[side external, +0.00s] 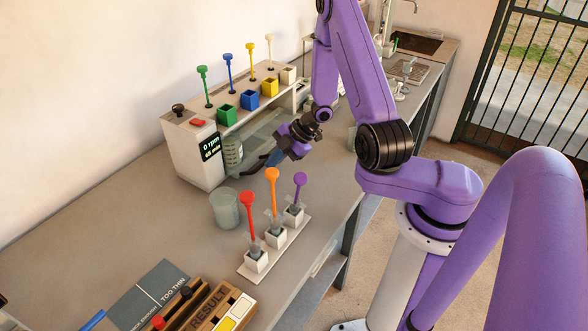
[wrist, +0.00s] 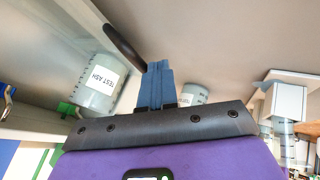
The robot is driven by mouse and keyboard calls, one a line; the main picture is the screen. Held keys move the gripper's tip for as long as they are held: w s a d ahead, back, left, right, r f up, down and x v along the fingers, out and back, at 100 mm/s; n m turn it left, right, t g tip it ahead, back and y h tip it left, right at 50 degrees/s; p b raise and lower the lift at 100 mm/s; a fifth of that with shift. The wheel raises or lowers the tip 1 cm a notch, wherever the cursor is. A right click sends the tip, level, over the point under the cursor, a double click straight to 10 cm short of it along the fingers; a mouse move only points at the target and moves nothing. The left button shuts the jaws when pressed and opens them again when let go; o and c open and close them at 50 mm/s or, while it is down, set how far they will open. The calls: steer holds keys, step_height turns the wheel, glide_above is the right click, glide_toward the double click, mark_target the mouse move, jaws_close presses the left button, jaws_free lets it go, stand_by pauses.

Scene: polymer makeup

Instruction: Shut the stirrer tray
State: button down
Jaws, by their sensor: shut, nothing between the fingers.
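The stirrer (side external: 195,150) is a white machine along the wall, with a display reading 0 rpm. Its pale, see-through tray (side external: 262,138) shows low under the row of coloured stirrers, partly hidden by my gripper. How far out it stands is hard to tell. A dark bar like a handle (wrist: 124,46) lies beside my fingertips in the wrist view; I cannot tell if they touch. My gripper (side external: 268,161) is shut and empty, low at the stirrer's front. Its blue fingers also show in the wrist view (wrist: 155,66). A beaker labelled TEST ASH (wrist: 95,88) stands near the bar.
A clear beaker (side external: 225,209) stands on the bench in front of the stirrer. A white rack (side external: 272,250) with red, orange and purple stirrers is close below my gripper. A wooden RESULT box (side external: 212,308) and a grey board (side external: 150,295) lie nearer. Bare bench lies at left.

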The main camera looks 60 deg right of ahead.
mark_target(249, 162)
steer(key=shift+w, duration=2.85)
